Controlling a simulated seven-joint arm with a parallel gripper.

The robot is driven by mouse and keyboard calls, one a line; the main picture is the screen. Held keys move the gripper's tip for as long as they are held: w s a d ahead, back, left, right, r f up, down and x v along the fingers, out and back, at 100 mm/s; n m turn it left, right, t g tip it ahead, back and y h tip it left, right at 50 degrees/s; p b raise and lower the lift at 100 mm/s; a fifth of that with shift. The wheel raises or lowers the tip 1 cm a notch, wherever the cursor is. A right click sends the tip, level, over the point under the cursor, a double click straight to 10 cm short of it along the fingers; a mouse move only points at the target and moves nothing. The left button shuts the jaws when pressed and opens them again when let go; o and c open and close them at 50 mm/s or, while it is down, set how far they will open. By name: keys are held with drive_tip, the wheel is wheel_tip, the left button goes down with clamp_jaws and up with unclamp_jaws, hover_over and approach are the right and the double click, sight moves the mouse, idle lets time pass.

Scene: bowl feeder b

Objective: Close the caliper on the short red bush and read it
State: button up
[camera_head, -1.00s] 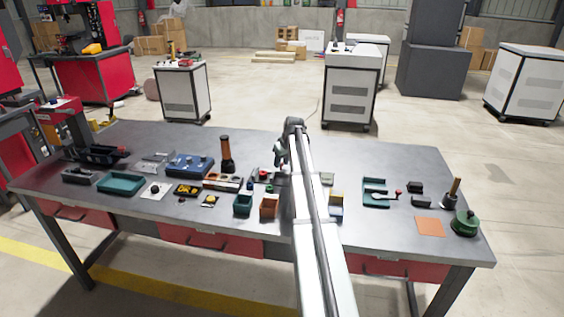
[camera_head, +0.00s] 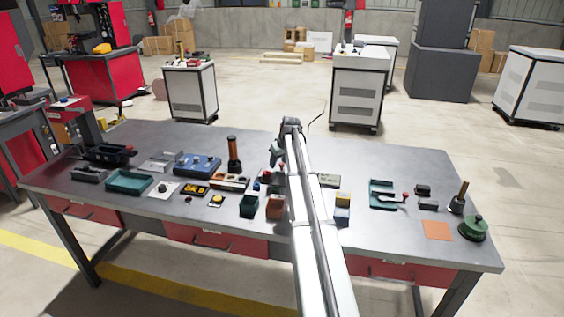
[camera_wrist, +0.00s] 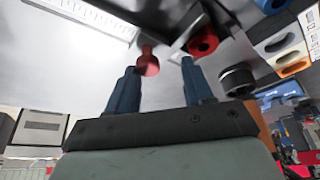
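My gripper (camera_wrist: 158,66) is open, its two blue fingers wide apart. A red knob-like piece (camera_wrist: 148,60) shows between the fingertips in the wrist view, apart from both. A red ring-shaped piece with a dark hole (camera_wrist: 203,42) is just beyond the right finger. I cannot tell for sure which red piece is the short bush. A pale strip with scale marks (camera_wrist: 95,14), perhaps the caliper's scale or a ruler, crosses the top left. In the head view my gripper (camera_head: 277,155) is over the middle of the bench; my arm hides part of that area.
A black round part (camera_wrist: 237,80) is right of the right finger. Bare bench lies along the front.

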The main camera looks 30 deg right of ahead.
drive_tip(key=shift+o, duration=0.6)
drive_tip(key=shift+r, duration=0.15)
drive_tip(key=v, duration=1.3)
drive_tip(key=shift+s+r, duration=0.15)
idle(0.6)
